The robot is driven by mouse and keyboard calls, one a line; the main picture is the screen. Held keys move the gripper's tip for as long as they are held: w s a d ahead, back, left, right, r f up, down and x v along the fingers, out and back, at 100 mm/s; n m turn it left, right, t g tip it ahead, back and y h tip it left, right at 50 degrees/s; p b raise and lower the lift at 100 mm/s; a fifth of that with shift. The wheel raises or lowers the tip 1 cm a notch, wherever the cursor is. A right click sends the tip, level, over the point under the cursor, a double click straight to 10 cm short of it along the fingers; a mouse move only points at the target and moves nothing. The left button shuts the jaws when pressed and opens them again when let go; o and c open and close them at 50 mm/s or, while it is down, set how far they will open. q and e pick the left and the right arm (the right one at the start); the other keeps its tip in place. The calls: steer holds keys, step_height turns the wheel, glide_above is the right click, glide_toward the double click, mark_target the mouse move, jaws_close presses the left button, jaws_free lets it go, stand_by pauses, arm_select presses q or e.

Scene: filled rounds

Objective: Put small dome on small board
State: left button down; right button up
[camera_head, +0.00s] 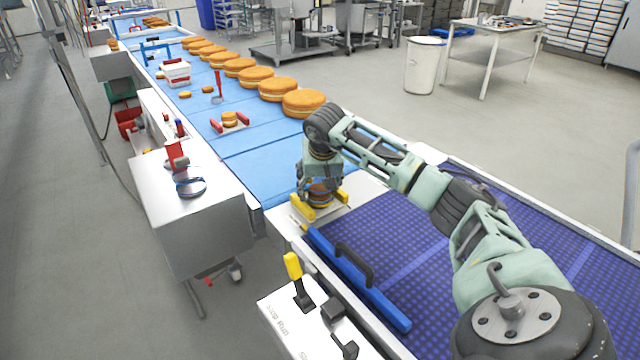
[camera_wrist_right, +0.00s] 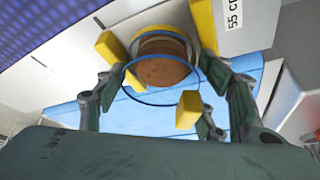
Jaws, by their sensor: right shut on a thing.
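My right gripper (camera_head: 319,186) is down at the near end of the blue belt, shut on a small brown dome (camera_head: 318,196). The dome also shows in the right wrist view (camera_wrist_right: 160,70), between the fingers (camera_wrist_right: 160,83), with pale and orange-brown layers behind it. Yellow blocks (camera_head: 304,211) stand around it on a pale surface; the small board under them cannot be clearly told apart. A thin blue ring (camera_wrist_right: 150,104) shows around the dome in the wrist view. Whether the dome touches the layers is unclear. My left gripper is not in view.
Another small round (camera_head: 229,119) stands between red blocks farther up the blue belt (camera_head: 265,160). Several large filled rounds (camera_head: 304,103) line its right edge. A blue bar with a black handle (camera_head: 355,262) lies near my arm. A lever box (camera_head: 305,315) stands in front.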

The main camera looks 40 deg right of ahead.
steer(key=shift+o, duration=0.2)
steer(key=shift+s+a+f, duration=0.15)
steer(key=shift+s+f, duration=0.05)
steer(key=shift+f, duration=0.25)
steer(key=shift+s+a+f, duration=0.15)
steer(key=shift+f, duration=0.25)
steer(key=o, duration=1.1)
steer(key=shift+w+f, duration=0.1)
steer(key=shift+w, duration=0.15)
steer(key=shift+d, duration=0.1)
steer(key=shift+d+r, duration=0.15)
steer(key=shift+r, duration=0.1)
steer(key=o, duration=0.4)
steer(key=shift+w, duration=0.1)
steer(key=shift+r, duration=0.15)
